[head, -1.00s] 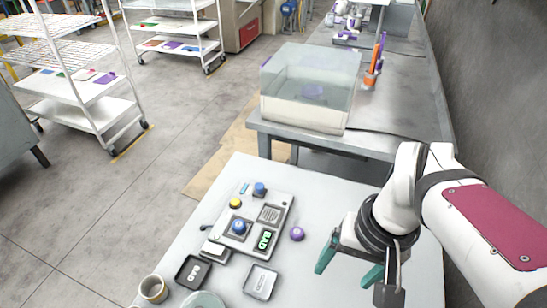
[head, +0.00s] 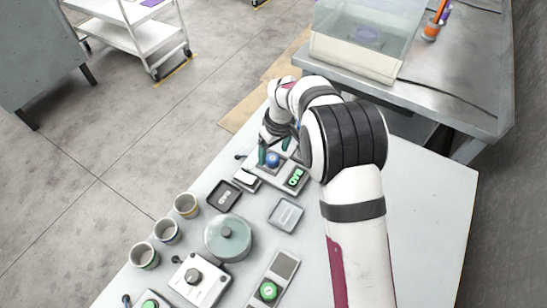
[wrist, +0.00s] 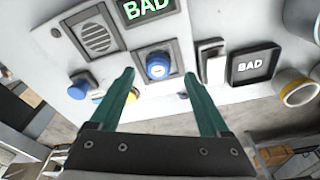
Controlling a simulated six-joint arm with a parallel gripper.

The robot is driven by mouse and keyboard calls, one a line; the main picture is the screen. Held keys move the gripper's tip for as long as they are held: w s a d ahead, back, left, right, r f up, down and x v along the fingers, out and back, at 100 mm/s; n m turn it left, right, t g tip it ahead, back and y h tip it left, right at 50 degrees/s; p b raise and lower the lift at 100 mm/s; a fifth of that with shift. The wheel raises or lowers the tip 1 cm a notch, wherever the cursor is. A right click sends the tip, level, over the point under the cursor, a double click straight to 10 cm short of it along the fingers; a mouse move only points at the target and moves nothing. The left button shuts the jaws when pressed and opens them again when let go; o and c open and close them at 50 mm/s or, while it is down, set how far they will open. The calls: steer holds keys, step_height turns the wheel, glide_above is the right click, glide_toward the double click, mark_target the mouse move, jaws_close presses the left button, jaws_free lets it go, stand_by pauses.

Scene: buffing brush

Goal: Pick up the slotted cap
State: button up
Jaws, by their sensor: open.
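A blue round cap (wrist: 158,68) sits in a dark square recess of a light panel (wrist: 185,50). It also shows in the head view (head: 273,159), below my gripper; I cannot make out a slot in its top. My gripper (wrist: 158,78) is open and empty, with one teal finger on each side of the cap in the wrist view. I cannot tell how far above the cap the fingertips are. A second blue knob (wrist: 77,90) is left of the left finger.
A lit green BAD display (wrist: 147,8) and a speaker grille (wrist: 97,37) are on the panel. A black BAD tray (wrist: 252,66) and several cups (head: 187,205) lie nearby. A lidded pot (head: 228,238) and a grey tray (head: 286,214) stand nearer me.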

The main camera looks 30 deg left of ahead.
mark_target(273, 158)
steer(key=f, duration=0.3)
steer(key=shift+w+a+f, duration=0.1)
steer(key=shift+w+a, duration=0.15)
steer(key=shift+a, duration=0.05)
jaws_close()
